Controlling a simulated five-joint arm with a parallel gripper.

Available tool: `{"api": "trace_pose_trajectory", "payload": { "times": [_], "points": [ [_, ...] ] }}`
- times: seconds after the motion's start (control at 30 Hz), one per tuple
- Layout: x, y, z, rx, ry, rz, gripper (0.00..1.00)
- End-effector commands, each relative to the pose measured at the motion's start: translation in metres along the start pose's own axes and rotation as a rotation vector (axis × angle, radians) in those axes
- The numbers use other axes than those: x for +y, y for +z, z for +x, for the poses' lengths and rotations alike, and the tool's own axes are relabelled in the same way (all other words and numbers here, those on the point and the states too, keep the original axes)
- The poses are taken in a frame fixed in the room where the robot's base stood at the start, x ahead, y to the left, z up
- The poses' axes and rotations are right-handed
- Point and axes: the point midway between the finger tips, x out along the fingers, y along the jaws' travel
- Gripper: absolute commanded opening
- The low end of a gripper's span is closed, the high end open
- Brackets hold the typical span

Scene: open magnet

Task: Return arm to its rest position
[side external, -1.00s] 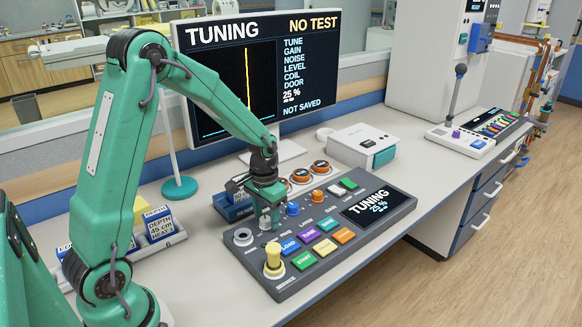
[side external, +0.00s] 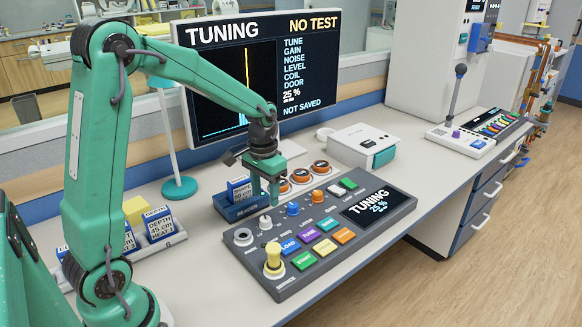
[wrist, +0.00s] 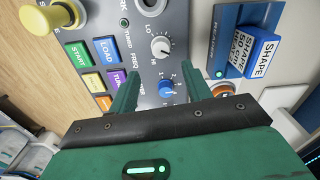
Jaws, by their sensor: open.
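My green gripper (side external: 272,192) is above the dark control panel (side external: 390,222), near its back left part. Its jaws are open and empty. In the wrist view the two fingers (wrist: 162,78) stand apart, with panel knobs showing between and beyond them. A white knob (side external: 265,223) is just below and left of the fingers; it also shows in the wrist view (wrist: 160,47). I see no contact between the fingers and the panel.
The monitor (side external: 262,75) stands behind, close to my arm, reading "TUNING", "NO TEST", "NOT SAVED". A lamp stand (side external: 179,188) and rack of blocks (side external: 165,238) are left.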

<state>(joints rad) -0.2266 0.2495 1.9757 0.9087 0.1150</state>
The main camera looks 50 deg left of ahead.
Motion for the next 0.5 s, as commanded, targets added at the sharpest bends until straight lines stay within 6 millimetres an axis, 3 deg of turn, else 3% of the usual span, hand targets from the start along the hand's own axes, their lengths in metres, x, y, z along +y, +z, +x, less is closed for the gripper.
{"api": "trace_pose_trajectory", "payload": {
  "times": [0.27,0.5],
  "points": [
    [0.003,0.003,-0.006,0.014,-0.001,0.003,0.49],
    [0.014,0.019,-0.033,0.069,-0.006,0.017,0.49]
  ]
}}
